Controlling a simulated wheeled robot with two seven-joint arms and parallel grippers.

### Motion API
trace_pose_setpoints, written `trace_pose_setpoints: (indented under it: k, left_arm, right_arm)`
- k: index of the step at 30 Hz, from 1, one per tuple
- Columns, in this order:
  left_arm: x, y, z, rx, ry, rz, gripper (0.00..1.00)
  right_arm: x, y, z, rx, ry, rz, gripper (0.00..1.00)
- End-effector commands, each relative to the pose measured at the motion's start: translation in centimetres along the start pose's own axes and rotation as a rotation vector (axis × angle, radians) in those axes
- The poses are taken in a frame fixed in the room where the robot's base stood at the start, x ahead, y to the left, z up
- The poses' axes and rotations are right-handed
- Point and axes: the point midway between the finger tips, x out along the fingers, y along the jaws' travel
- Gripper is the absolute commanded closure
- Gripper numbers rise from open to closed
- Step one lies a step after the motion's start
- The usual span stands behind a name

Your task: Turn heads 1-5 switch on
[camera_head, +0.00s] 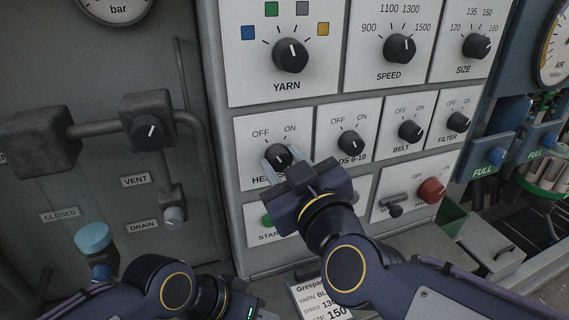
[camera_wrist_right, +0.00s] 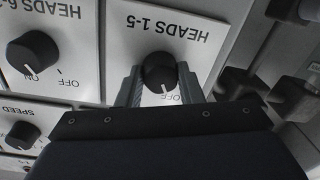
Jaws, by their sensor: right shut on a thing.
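The heads 1-5 switch (camera_head: 280,154) is a round black knob on a white plate, with OFF at its upper left and ON at its upper right. My right gripper (camera_head: 277,162) is shut on this knob, a finger on either side. In the right wrist view, upside down, the knob (camera_wrist_right: 159,72) sits between the grey fingertips (camera_wrist_right: 160,88). Its white mark points down, near partly hidden lettering; its exact setting is hard to tell. My left gripper (camera_head: 245,304) is low at the bottom edge, partly cut off; its jaws are unclear.
The heads 6-10 knob (camera_head: 351,143) is close on the right, then the belt knob (camera_head: 410,130) and filter knob (camera_head: 458,122). The yarn knob (camera_head: 290,55) is above. A green start button (camera_head: 267,221) and red knob (camera_head: 432,190) are below. Pipes and valves stand at left.

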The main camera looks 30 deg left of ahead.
Motion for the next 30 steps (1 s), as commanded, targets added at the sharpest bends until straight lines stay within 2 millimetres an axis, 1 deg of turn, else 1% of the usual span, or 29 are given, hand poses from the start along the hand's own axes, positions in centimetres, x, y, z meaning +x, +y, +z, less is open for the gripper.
trace_pose_setpoints:
  k: [8, 14, 20, 30]
  left_arm:
    - [0.1, -0.1, 0.1, 0.0, 0.0, 0.0, 0.64]
    - [0.4, -0.2, 0.2, 0.0, 0.0, 0.0, 0.64]
    - [0.8, -0.4, 0.4, 0.0, 0.0, 0.0, 0.64]
    - [1.7, -0.8, 0.9, 0.0, 0.0, 0.0, 0.64]
  right_arm:
    - [0.0, 0.0, 0.1, 0.03, 0.001, 0.0, 0.89]
    - [0.0, -0.1, 0.1, 0.125, 0.005, 0.001, 0.89]
    - [0.0, -0.1, 0.2, 0.29, 0.013, 0.003, 0.89]
    - [0.0, -0.1, 0.3, 0.612, 0.027, 0.007, 0.89]
